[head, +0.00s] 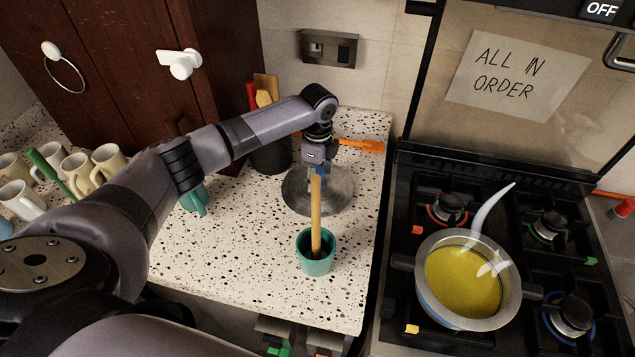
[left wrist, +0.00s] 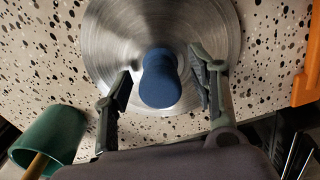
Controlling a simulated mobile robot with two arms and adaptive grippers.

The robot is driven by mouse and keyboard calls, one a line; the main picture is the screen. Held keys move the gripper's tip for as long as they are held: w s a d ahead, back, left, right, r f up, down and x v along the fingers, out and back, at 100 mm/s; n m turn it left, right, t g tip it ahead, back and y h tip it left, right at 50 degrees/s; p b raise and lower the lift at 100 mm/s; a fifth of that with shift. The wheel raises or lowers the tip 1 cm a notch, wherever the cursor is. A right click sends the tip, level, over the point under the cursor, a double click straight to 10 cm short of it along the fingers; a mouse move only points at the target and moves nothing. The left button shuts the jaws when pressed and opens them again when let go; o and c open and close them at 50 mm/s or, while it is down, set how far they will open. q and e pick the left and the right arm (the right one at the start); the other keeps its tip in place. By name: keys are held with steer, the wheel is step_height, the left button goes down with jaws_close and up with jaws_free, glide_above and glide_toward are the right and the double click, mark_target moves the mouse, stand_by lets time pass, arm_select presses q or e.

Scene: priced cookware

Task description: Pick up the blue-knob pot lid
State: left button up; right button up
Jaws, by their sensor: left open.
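The pot lid (head: 330,195) is a round brushed-metal disc lying on the speckled counter in the head view. In the left wrist view the lid (left wrist: 215,30) fills the upper middle, with its blue knob (left wrist: 161,80) standing up toward the camera. My left gripper (left wrist: 160,88) is open, with one finger on each side of the knob and a visible gap to it on both sides. In the head view my left gripper (head: 318,172) is over the lid and hides most of the knob. My right gripper is in neither view.
A teal cup (head: 316,262) with a wooden handle stands in front of the lid. A dark utensil holder (head: 270,158) and an orange utensil (head: 362,146) are close behind it. Cream mugs (head: 77,168) stand at left. A pot of yellow liquid (head: 465,285) sits on the stove at right.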

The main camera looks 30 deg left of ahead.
arm_select(q)
steer(key=shift+c, duration=0.4)
jaws_close()
stand_by(0.4)
